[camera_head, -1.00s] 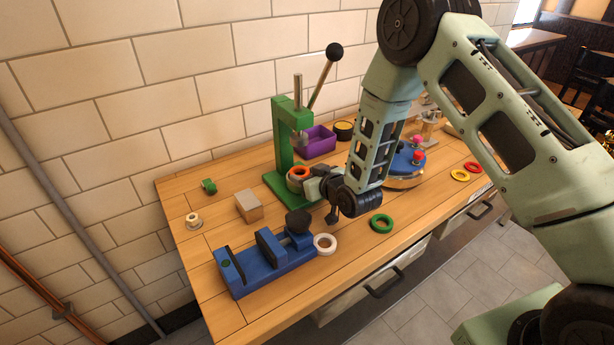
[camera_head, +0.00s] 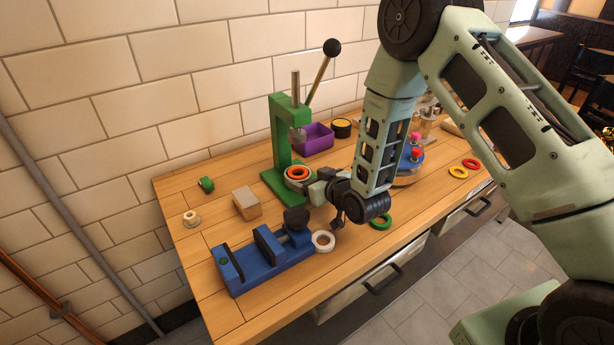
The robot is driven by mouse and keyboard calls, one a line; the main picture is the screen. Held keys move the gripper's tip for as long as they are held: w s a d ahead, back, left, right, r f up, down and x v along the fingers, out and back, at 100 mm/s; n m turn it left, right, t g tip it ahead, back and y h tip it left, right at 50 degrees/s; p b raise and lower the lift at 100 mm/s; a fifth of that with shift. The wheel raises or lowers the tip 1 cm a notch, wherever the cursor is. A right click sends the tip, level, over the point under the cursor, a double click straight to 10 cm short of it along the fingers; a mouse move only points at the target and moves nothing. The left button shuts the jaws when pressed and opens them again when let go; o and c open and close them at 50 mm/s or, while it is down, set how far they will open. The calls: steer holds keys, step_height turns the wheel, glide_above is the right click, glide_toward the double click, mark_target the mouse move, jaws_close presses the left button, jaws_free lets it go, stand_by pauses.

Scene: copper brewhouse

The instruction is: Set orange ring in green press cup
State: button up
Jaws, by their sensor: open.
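The green press (camera_head: 279,150) stands at the back of the bench with its lever raised. Its round, pale cup (camera_head: 290,182) sits on the green base under the ram. The orange ring (camera_head: 297,173) lies in the mouth of the cup and looks roughly flat, inside the rim. My gripper (camera_head: 314,188) is just right of the cup, open and holding nothing that I can see. Its fingertips are small and partly hidden by the wrist.
A blue vise (camera_head: 262,258) and a white ring (camera_head: 323,241) are at the front. A wooden block (camera_head: 247,204) is left of the press. A green ring (camera_head: 381,222) is right of my wrist. A purple bin (camera_head: 318,140) is behind. Yellow (camera_head: 458,172) and red (camera_head: 471,163) rings lie far right.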

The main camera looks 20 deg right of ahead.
steer(key=shift+s+d+b, duration=0.15)
steer(key=shift+s+d, duration=0.15)
steer(key=shift+s, duration=0.65)
steer(key=shift+s+d+b, duration=0.2)
steer(key=shift+s+d, duration=0.15)
steer(key=shift+s, duration=0.65)
steer(key=shift+s+d+b, duration=0.15)
steer(key=shift+s+d, duration=0.15)
steer(key=shift+s, duration=0.65)
steer(key=shift+s+d+r, duration=0.1)
steer(key=shift+s+d, duration=0.1)
steer(key=shift+s, duration=0.35)
steer(key=v, duration=0.5)
steer(key=shift+r, duration=0.15)
steer(key=p+v, duration=1.1)
steer(key=p, duration=0.4)
steer(key=shift+s+r, duration=0.1)
steer(key=shift+s, duration=0.05)
